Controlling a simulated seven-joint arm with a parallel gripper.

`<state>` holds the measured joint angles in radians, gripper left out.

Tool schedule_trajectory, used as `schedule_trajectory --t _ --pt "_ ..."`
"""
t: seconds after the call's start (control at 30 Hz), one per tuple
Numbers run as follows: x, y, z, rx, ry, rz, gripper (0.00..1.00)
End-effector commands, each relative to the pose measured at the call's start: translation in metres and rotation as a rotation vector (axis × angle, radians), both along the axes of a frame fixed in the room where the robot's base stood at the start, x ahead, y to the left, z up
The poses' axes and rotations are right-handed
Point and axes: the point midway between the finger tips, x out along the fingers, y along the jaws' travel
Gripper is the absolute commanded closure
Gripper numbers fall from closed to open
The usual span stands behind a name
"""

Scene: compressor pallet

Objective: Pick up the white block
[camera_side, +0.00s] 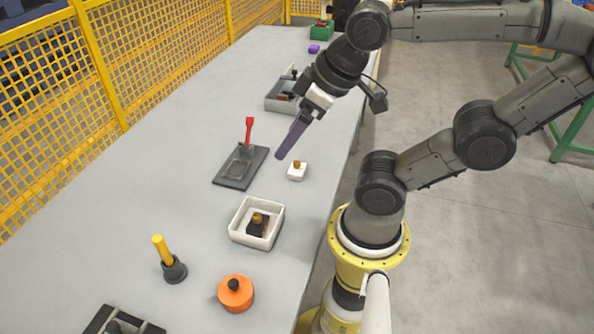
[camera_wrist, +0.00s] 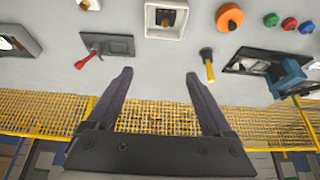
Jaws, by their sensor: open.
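The white block (camera_side: 297,173) is small, with a brown-orange knob on top, and sits on the grey table near its right edge in the side view. Only part of the white block (camera_wrist: 93,4) shows at the top edge of the wrist view. My gripper (camera_side: 281,156) has long purple fingers and hangs above the table, up and left of the block in the side view. In the wrist view my gripper (camera_wrist: 159,73) is open, with nothing between its fingers. It is apart from the block.
A dark plate with a red lever (camera_side: 240,168) lies left of the block. A white tray (camera_side: 236,236) holding a dark part with a yellow knob stands nearer. An orange disc (camera_side: 236,293) and a yellow-handled part (camera_side: 172,268) stand nearer still. A yellow mesh fence (camera_side: 95,68) borders the table.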

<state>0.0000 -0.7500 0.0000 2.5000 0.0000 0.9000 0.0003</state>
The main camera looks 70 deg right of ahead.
Motion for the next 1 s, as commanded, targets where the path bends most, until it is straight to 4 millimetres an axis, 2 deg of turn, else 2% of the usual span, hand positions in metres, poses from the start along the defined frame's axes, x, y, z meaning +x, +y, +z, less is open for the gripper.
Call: schedule_trajectory --t 0.17,0.27,0.37,0.47,0.57,0.67,0.77,0.9,1.0 --pt "0.001 0.000 0.001 0.034 -0.005 -0.063 0.15" --pt "0.008 0.000 0.009 0.083 -0.027 -0.151 0.15" --pt "0.025 -0.006 0.013 0.144 -0.012 -0.297 0.15" --pt "0.044 -0.021 0.010 0.200 0.024 -0.483 0.15" --pt "0.062 -0.042 0.002 0.244 0.064 -0.669 0.15" --pt "0.079 -0.071 -0.012 0.284 0.114 -0.876 0.15" --pt "0.089 -0.110 -0.036 0.321 0.180 -1.101 0.15" --pt "0.086 -0.164 -0.075 0.356 0.275 -1.356 0.15" --pt "0.074 -0.189 -0.098 0.369 0.338 -1.454 0.15"
